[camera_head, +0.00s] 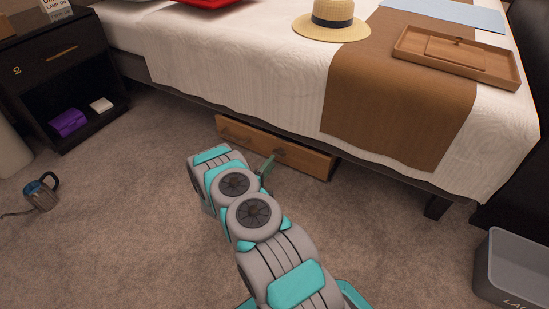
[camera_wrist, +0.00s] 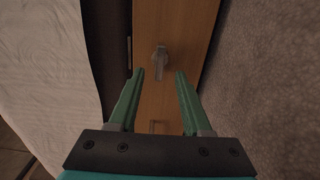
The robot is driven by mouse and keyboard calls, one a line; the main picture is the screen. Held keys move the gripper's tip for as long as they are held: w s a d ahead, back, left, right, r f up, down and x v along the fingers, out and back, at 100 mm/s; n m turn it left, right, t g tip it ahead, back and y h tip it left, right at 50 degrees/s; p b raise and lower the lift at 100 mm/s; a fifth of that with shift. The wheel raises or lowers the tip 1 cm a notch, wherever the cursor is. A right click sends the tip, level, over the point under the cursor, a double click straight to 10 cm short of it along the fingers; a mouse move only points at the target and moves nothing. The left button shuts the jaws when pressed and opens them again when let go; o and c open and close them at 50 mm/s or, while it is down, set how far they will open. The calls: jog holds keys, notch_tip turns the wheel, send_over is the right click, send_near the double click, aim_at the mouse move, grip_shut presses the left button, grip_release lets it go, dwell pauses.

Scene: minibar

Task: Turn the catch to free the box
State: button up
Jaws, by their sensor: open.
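A wooden box (camera_head: 308,160) sits low under the side of the bed, its long front face showing. In the wrist view the face of this box (camera_wrist: 185,25) runs up and down the picture. A small grey metal catch (camera_wrist: 160,55) stands out from the face, its lever pointing down the picture. My gripper (camera_wrist: 160,73) is open, its two green fingers on either side of the line of the catch. Whether either finger touches it I cannot tell. In the head view my arm hides part of the box, and one green finger shows in front of it.
The bed (camera_head: 230,85) overhangs the box, its white cover hanging close above. Carpet before the bed is mostly clear.

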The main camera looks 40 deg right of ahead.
aim_at(277, 155)
jog(key=shift+x, duration=2.45)
jog(key=shift+c, duration=0.4)
grip_shut()
